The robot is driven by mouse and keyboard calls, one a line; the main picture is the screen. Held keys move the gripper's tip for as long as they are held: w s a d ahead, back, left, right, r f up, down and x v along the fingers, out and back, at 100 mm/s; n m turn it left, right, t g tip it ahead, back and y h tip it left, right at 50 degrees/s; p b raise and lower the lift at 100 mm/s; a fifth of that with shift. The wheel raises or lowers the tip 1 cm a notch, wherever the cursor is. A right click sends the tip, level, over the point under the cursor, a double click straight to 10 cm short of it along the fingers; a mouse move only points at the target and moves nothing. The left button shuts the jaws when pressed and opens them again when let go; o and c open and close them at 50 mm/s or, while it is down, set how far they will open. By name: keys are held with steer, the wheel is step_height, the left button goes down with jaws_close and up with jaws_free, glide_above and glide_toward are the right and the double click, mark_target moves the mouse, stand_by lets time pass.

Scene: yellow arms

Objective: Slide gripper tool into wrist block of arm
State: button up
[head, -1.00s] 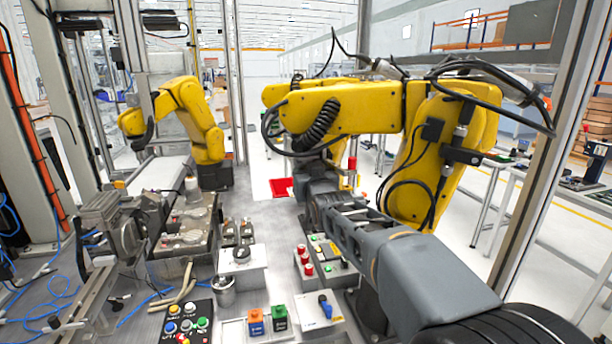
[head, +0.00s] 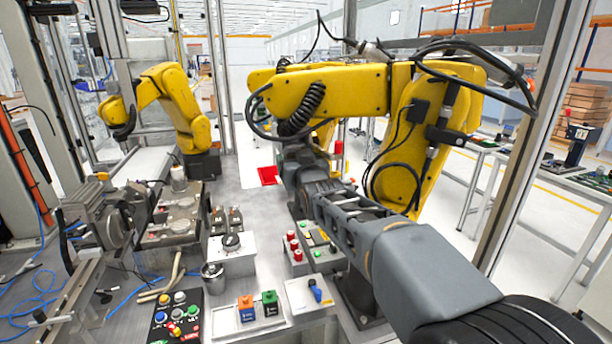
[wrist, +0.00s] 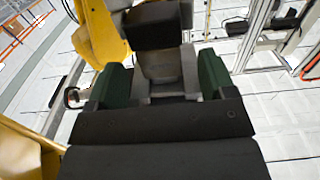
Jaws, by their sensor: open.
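The large yellow arm (head: 335,90) stands at the centre right in the head view, its forearm pointing left. My grey arm reaches from the lower right to beneath that forearm. My gripper (wrist: 161,68) shows in the wrist view with two green fingers spread apart. A grey part with a dark block (wrist: 155,24) on its far end lies between the fingers. I cannot tell whether this is the gripper tool or the wrist block, or whether the fingers touch it. In the head view, my arm and the yellow arm hide the fingertips and the mating point.
A second yellow arm (head: 172,95) stands at the left back. A button panel (head: 175,318), a tray with orange and green blocks (head: 250,318) and machine fixtures cover the bench on the left. A red bin (head: 268,175) lies beyond. A metal post (head: 535,130) rises at the right.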

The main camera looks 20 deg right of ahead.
steer(key=s+b, duration=0.2)
steer(key=s, duration=1)
steer(key=shift+s+b, duration=0.2)
steer(key=shift+b, duration=0.2)
steer(key=shift+f, duration=0.1)
